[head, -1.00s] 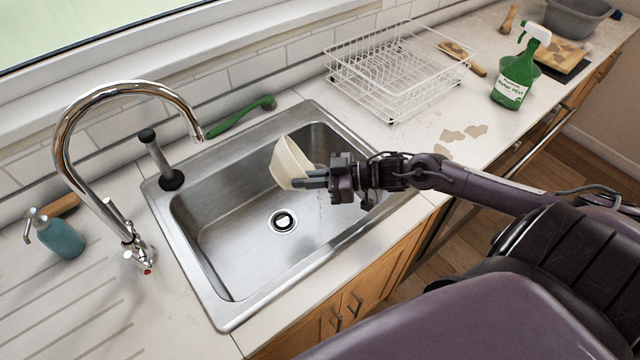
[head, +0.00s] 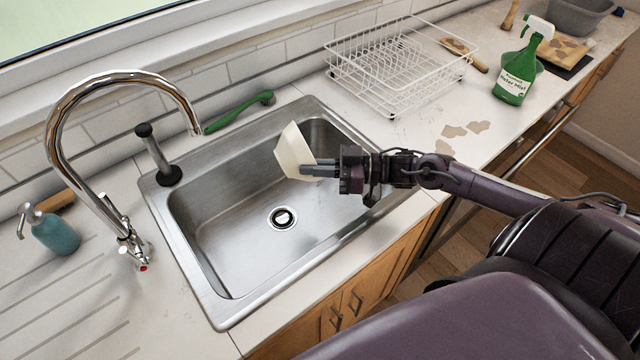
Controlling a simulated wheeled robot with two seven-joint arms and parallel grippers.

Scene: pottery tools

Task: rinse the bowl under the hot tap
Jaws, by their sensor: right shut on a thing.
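No water shows at the spout. The tap's lever (head: 115,215) is at its base, with a red mark below it. The steel sink (head: 225,240) is empty, with a drain in its floor. My left gripper is not in view.
A dark plunger-like tool (head: 158,155) stands on the sink's back left rim. A green brush (head: 238,112) lies behind the sink. A teal soap bottle (head: 55,232) is at the left. A white dish rack (head: 395,75) and a green spray bottle (head: 515,75) stand to the right.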

